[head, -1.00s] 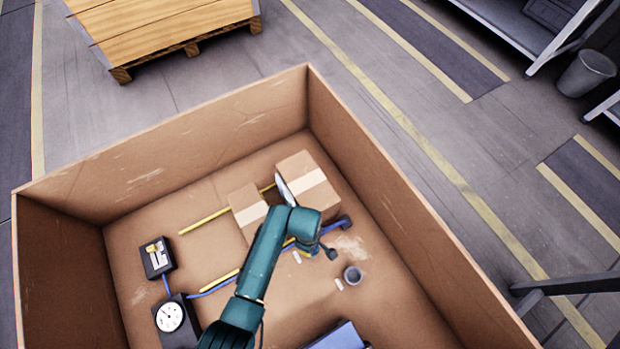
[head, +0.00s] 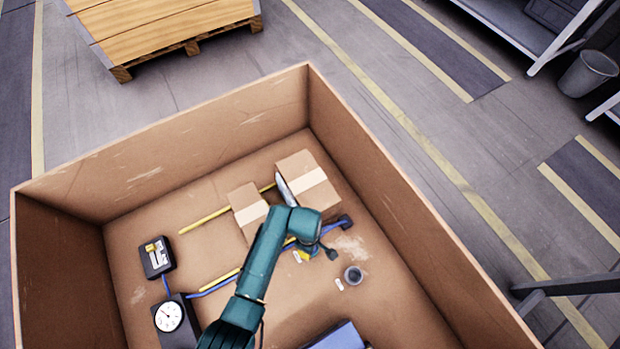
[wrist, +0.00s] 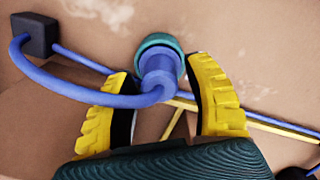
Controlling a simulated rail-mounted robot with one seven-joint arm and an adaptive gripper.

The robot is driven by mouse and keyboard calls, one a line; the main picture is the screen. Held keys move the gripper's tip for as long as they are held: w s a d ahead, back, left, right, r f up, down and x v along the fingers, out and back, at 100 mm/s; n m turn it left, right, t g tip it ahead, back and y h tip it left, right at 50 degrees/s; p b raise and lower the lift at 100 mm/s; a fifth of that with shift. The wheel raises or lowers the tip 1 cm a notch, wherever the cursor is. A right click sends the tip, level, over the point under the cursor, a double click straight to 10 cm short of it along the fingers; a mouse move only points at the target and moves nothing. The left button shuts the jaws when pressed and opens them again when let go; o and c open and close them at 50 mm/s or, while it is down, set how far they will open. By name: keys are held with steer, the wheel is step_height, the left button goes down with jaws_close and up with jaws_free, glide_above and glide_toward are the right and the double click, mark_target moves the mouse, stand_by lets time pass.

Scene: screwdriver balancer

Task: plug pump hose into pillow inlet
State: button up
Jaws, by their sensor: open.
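The blue hose end (wrist: 160,72) stands between the open yellow fingers of my gripper (wrist: 158,88) in the wrist view. Clear gaps show on both sides of it. A teal ring (wrist: 160,40) surrounds its far end; I cannot tell whether the ring is the inlet or how deep the hose end sits in it. The hose loops left to a black block (wrist: 35,35). In the head view, the pump with a round white gauge (head: 169,317) stands at the left. A thin pale piece (head: 285,190), possibly the pillow, stands between two cartons. My arm hides part of this area.
The right carton (head: 300,165) and left carton (head: 247,207) stand behind my arm inside the big brown box (head: 220,130).

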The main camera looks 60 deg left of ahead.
step_height(320, 180, up, 12)
steer(key=shift+s+a, duration=0.15)
steer(key=shift+a, duration=0.1)
steer(key=shift+f, duration=0.1)
stand_by(0.5)
